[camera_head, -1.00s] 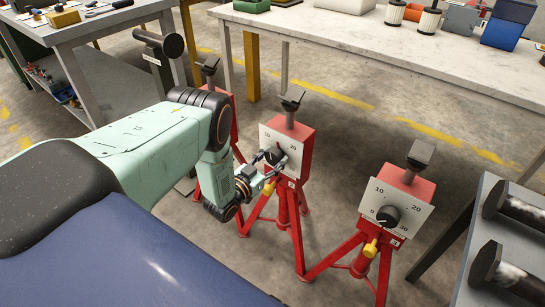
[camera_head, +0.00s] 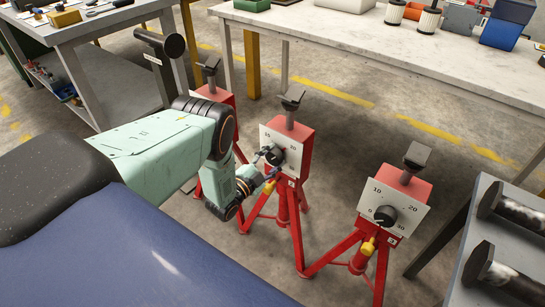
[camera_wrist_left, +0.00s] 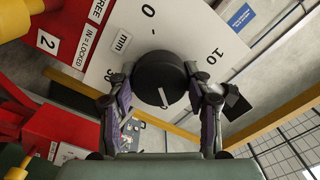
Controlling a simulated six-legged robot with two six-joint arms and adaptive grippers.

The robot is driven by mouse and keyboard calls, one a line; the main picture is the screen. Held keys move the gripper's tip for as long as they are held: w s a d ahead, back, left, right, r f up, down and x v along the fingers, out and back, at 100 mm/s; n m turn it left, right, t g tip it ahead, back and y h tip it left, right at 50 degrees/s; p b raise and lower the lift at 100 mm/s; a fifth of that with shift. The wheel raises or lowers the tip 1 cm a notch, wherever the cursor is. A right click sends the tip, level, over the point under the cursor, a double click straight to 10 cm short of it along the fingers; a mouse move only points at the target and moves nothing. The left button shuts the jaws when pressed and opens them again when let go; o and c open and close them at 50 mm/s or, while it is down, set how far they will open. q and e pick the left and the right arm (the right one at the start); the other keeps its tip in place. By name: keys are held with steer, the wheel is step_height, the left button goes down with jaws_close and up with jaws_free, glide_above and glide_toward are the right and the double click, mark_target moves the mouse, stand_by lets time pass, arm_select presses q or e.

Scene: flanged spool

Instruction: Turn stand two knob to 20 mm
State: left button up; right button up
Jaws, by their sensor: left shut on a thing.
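Stand two (camera_head: 301,152) is a red tripod with a white dial plate (camera_head: 294,139) and a black knob (camera_head: 279,156). My left gripper (camera_head: 270,162) reaches it from the left and is shut on the knob. In the left wrist view the round black knob (camera_wrist_left: 160,76) sits between the two fingers of the left gripper (camera_wrist_left: 160,84). Its white pointer mark (camera_wrist_left: 164,98) points down in that picture, on the side away from the 0. The 0, 10 and 30 show around it there; the 20 is not visible. My right gripper is not in view.
Stand three (camera_head: 403,192) with its own dial stands to the right. Another red stand (camera_head: 213,95) is partly behind my left arm. A yellow lever (camera_head: 262,203) hangs below stand two's dial. A long table (camera_head: 360,40) is behind, a grey bench (camera_head: 475,225) at right.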

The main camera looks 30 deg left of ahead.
arm_select(q)
steer(key=shift+m, duration=0.7)
steer(key=o, duration=1.2)
steer(key=shift+c, duration=0.2)
steer(key=s, duration=1.2)
steer(key=shift+a, duration=0.45)
